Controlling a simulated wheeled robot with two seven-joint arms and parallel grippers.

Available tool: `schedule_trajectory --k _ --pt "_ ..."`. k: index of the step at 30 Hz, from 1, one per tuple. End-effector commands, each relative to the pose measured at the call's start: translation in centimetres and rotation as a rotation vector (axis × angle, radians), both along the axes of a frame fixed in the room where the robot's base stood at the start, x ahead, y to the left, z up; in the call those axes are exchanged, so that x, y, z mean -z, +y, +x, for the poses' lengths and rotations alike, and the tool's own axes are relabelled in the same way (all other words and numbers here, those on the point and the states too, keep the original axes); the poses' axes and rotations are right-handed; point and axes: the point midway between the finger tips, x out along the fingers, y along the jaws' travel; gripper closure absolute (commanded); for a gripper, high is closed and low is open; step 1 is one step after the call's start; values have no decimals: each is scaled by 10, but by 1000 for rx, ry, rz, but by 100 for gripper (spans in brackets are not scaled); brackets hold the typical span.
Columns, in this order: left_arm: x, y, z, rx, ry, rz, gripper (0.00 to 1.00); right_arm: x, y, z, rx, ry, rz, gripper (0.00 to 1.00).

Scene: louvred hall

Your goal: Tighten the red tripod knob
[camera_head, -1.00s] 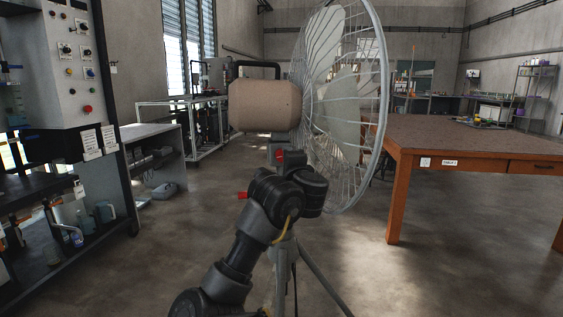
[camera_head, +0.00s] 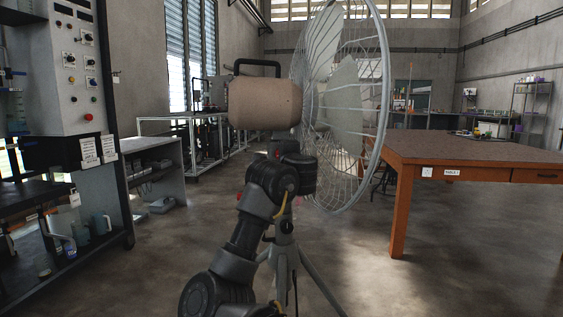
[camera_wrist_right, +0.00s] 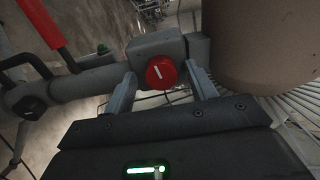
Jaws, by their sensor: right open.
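The red knob (camera_wrist_right: 161,72), round with a pale line on its face, sits on a grey tripod head block (camera_wrist_right: 157,45) in the right wrist view. My right gripper (camera_wrist_right: 160,69) is open, with one finger on each side of the knob and a gap visible on both sides. In the head view my right arm hides most of the tripod head and the gripper. The tripod (camera_head: 284,262) stands behind the arm and carries a large fan with a tan motor housing (camera_head: 262,104) and wire cage (camera_head: 345,110). My left gripper is not in view.
A red handle (camera_wrist_right: 42,22) and grey bar lie left of the knob in the wrist view. A wooden table (camera_head: 480,150) stands right of the fan. A control cabinet (camera_head: 75,70) and shelves stand left. The floor between is clear.

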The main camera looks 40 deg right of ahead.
Motion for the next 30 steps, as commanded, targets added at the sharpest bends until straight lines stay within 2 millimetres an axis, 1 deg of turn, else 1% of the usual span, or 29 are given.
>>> schedule_trajectory --k 19,20,30 --pt "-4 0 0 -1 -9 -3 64 -1 -1 1 0 0 -1 44" --pt "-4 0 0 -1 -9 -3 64 -1 -1 1 0 0 -1 45" --pt "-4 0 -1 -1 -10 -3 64 -1 0 1 -1 -1 -1 89"
